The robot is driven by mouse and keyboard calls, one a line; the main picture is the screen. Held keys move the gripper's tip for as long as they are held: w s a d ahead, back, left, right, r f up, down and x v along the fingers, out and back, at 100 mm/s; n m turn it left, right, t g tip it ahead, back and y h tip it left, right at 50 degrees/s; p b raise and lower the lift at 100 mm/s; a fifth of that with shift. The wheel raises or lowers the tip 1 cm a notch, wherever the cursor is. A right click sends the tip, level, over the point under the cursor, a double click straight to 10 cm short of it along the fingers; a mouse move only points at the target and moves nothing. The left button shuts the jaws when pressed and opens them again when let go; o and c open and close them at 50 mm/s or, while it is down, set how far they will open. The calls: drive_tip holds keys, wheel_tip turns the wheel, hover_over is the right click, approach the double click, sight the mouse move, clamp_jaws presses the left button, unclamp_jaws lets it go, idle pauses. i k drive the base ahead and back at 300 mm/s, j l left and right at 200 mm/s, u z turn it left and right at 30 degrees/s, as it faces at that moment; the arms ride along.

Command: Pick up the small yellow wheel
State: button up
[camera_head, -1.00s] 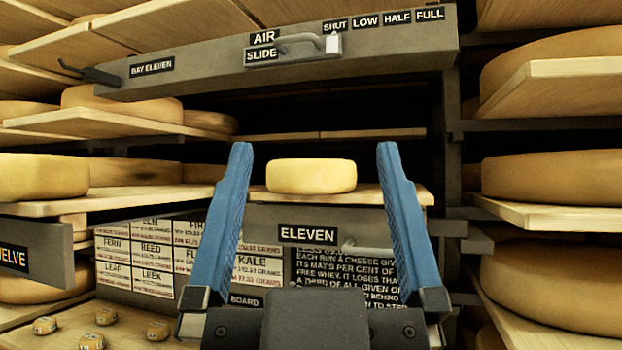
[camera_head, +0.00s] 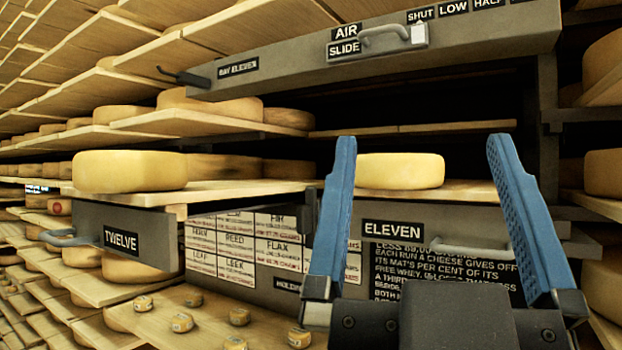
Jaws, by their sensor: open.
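A small pale yellow wheel (camera_head: 400,171) lies flat on a wooden shelf board (camera_head: 465,192) above the grey front labelled ELEVEN. My gripper (camera_head: 418,150) is open, with its two blue fingers apart. In the picture the wheel shows between the fingers, closer to the left one, and its left edge meets that finger's outline. I cannot tell how far the fingers are from it in depth. Nothing is held.
A grey overhead beam (camera_head: 370,60) with an AIR SLIDE handle (camera_head: 378,42) spans above. A larger wheel (camera_head: 130,171) sits at left above the TWELVE drawer (camera_head: 125,235). A label board (camera_head: 235,250) stands below. Several tiny labelled wheels (camera_head: 183,322) lie lower left.

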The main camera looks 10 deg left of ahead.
sight(131, 171)
drive_tip(key=j+u, duration=0.2)
drive_tip(key=j, duration=0.2)
drive_tip(key=i+j+u, duration=0.2)
drive_tip(key=j, duration=0.15)
drive_tip(key=j+u, duration=0.25)
drive_tip(key=j, duration=0.15)
drive_tip(key=i+j+u, duration=0.2)
drive_tip(key=j, duration=0.15)
drive_tip(key=i+j+u, duration=0.2)
drive_tip(key=j, duration=0.15)
drive_tip(key=k, duration=0.1)
